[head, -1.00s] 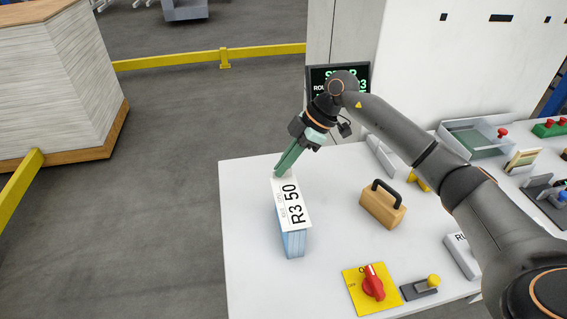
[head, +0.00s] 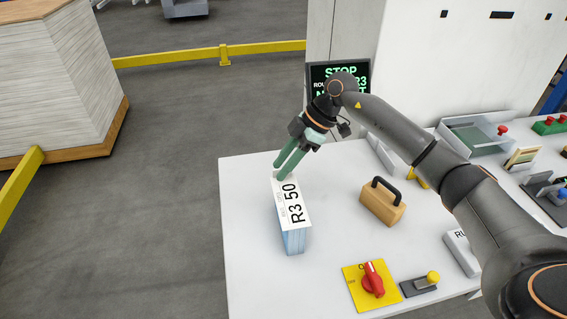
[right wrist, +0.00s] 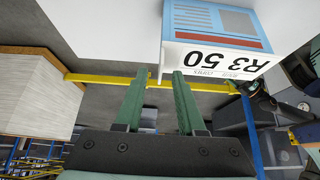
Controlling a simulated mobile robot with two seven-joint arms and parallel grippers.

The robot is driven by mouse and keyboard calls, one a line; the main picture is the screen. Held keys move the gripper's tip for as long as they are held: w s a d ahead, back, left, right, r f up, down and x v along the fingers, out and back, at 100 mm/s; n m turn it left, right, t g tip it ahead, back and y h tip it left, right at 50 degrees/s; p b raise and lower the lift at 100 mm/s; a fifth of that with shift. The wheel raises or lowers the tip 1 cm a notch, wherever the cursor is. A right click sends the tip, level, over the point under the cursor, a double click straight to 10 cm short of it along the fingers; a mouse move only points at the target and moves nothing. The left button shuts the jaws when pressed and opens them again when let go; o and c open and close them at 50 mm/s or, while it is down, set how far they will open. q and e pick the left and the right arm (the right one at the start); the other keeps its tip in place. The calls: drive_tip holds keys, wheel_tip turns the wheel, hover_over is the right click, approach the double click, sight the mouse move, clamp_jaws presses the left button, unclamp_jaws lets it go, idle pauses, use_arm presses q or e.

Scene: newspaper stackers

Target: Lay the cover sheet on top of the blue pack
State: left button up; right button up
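In the right wrist view the sheet (right wrist: 212,60) shows along the edge of the blue pack (right wrist: 208,20). My right gripper (head: 280,171) is at the sheet's far end, with its two green fingers apart. My left gripper is not in view.
A wooden block with a black handle (head: 382,205) stands right of the pack. A red switch on a yellow plate (head: 371,285) and a yellow-knobbed lever (head: 420,286) are at the front. A screen (head: 325,73) stands behind. The table left of the pack is clear.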

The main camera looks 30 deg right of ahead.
drive_tip(key=shift+r, duration=0.1)
drive_tip(key=b+v, duration=0.1)
drive_tip(key=v, duration=1.1)
drive_tip(key=shift+r, duration=0.15)
drive_tip(key=shift+s+d, duration=0.15)
